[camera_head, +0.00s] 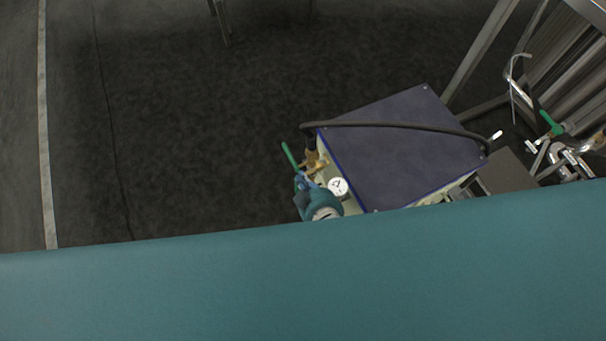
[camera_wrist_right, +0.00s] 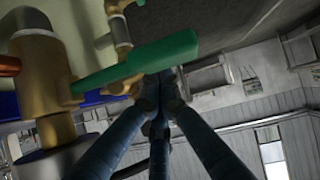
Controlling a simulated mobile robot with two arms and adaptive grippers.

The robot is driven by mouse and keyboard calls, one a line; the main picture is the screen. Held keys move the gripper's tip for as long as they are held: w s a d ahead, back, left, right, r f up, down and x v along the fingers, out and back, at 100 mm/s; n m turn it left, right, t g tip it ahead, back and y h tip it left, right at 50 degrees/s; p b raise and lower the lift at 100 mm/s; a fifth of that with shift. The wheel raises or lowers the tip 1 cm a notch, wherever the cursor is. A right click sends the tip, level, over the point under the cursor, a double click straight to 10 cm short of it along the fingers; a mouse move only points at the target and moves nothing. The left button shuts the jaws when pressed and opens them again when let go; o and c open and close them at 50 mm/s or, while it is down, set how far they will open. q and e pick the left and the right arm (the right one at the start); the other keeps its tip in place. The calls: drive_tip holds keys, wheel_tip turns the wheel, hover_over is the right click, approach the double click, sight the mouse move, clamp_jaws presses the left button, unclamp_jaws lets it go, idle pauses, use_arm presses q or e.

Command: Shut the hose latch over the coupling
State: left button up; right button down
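A green lever (camera_head: 289,155) sits on a brass fitting (camera_head: 313,160) at the left side of a box-shaped unit. In the right wrist view the green lever (camera_wrist_right: 150,62) reaches across from a brass body (camera_wrist_right: 45,75). I cannot tell for certain which part is the hose latch. My right gripper (camera_head: 302,182) is just below the lever in the head view. In the wrist view its dark teal fingers (camera_wrist_right: 158,92) converge, with their tips together close by the lever; contact is not clear. My left gripper is out of view.
The unit has a dark flat top (camera_head: 410,150), with a black hose (camera_head: 400,125) across it. A round white gauge (camera_head: 338,187) is close to my right gripper. Metal framing and pipework with another green handle (camera_head: 550,123) stand at right. The dark floor at left is clear.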

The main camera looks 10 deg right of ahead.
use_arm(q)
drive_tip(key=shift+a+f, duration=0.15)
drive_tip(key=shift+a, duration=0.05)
use_arm(e)
drive_tip(key=shift+a+f, duration=0.2)
drive_tip(key=shift+f, duration=0.45)
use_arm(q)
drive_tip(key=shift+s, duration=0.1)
use_arm(e)
drive_tip(key=shift+f, duration=0.15)
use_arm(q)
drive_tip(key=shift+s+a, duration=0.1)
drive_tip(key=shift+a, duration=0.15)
use_arm(e)
drive_tip(key=shift+s, duration=0.1)
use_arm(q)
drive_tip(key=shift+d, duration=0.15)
use_arm(e)
drive_tip(key=v, duration=1.2)
